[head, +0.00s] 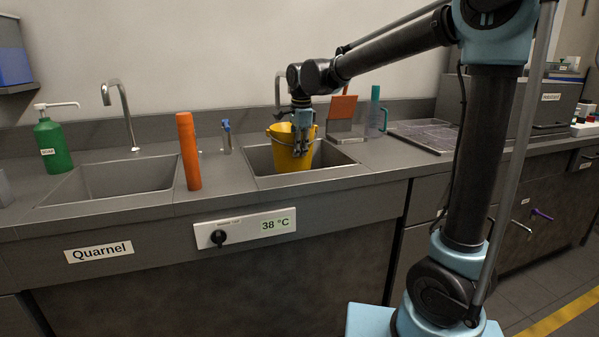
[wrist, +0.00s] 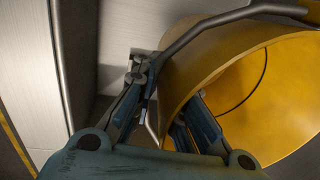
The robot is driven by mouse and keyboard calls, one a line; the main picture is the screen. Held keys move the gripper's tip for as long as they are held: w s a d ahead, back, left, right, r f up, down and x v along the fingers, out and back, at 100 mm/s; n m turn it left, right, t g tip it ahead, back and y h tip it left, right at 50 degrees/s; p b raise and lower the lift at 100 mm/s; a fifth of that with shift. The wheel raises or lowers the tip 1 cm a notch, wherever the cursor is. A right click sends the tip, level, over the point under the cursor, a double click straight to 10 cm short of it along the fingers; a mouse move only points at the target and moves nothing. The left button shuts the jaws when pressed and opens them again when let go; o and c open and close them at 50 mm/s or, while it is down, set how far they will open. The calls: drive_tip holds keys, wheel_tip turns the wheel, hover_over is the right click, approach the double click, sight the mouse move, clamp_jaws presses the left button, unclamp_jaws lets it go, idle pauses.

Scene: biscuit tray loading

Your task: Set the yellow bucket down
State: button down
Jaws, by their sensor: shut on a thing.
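The yellow bucket (head: 291,153) is at the right-hand sink (head: 262,160), upright in the head view, its lower part inside the basin outline. My gripper (head: 302,150) comes from above and is shut on the bucket's near right wall. In the wrist view the bucket (wrist: 185,68) fills the right side, with its open mouth and grey handle showing. One finger of my gripper (wrist: 165,105) is outside the wall and the other is inside. The bucket's underside is hidden, so I cannot tell whether it touches the sink floor.
An orange cylinder (head: 188,151) stands between this sink and the empty left sink (head: 125,177). A green soap bottle (head: 52,143) is at the far left. A teal-handled jug (head: 376,112) and an orange-topped thing (head: 342,108) stand behind to the right. A control panel (head: 245,228) reads 38 °C.

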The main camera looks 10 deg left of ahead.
sight(300, 164)
drive_tip(key=shift+d+f, duration=0.15)
drive_tip(key=shift+f, duration=3.3)
drive_tip(key=c, duration=1.7)
unclamp_jaws()
drive_tip(key=shift+o, duration=0.2)
drive_tip(key=shift+r, duration=0.1)
wheel_tip(300, 164, up, 13)
drive_tip(key=s, duration=0.1)
drive_tip(key=shift+s+d, duration=0.15)
drive_tip(key=shift+d, duration=0.25)
